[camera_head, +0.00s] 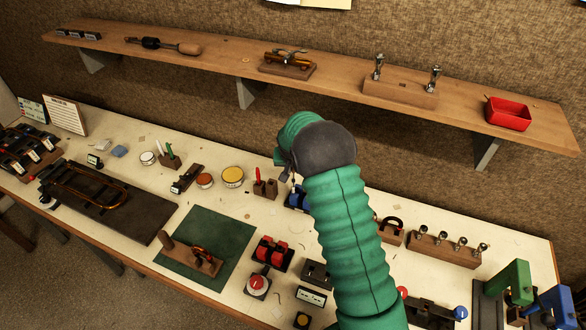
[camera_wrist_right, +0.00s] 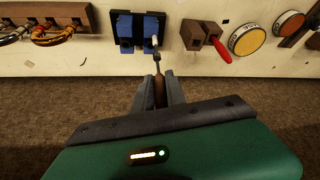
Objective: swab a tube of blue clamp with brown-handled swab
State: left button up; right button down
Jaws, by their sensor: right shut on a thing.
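The blue clamp (camera_wrist_right: 126,28), two blue blocks on a dark base, stands near the table's back in the right wrist view. In the head view it (camera_head: 294,199) is partly hidden by my right arm. My right gripper (camera_wrist_right: 160,84) is shut on the brown handle of the swab (camera_wrist_right: 159,92), which also hides part of it. The swab's thin dark rod points at the clamp's right-hand block, where a small pale piece shows. I cannot tell whether the tip is inside a tube. In the head view my right gripper (camera_head: 285,174) is mostly behind my wrist. My left gripper is not in view.
A wooden block with a red-handled tool (camera_wrist_right: 205,38) stands right of the clamp, beside a yellow-topped tin (camera_wrist_right: 247,39). A wooden rack with looped pieces (camera_wrist_right: 48,30) is left of it. A red clamp (camera_head: 272,253) stands nearer the front. The wall shelf (camera_head: 225,58) runs above.

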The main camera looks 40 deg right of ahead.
jog(key=shift+s+a+f, duration=0.1)
jog(key=shift+s+f, duration=0.25)
jog(key=shift+f, duration=0.1)
jog(key=r+p, duration=0.2)
jog(key=r, duration=0.1)
jog(key=r+p, duration=0.1)
jog(key=shift+w+d+r, duration=0.15)
jog(key=shift+w+d, duration=0.15)
jog(key=shift+d, duration=0.1)
jog(key=shift+r, duration=0.15)
jog(key=shift+a, duration=0.2)
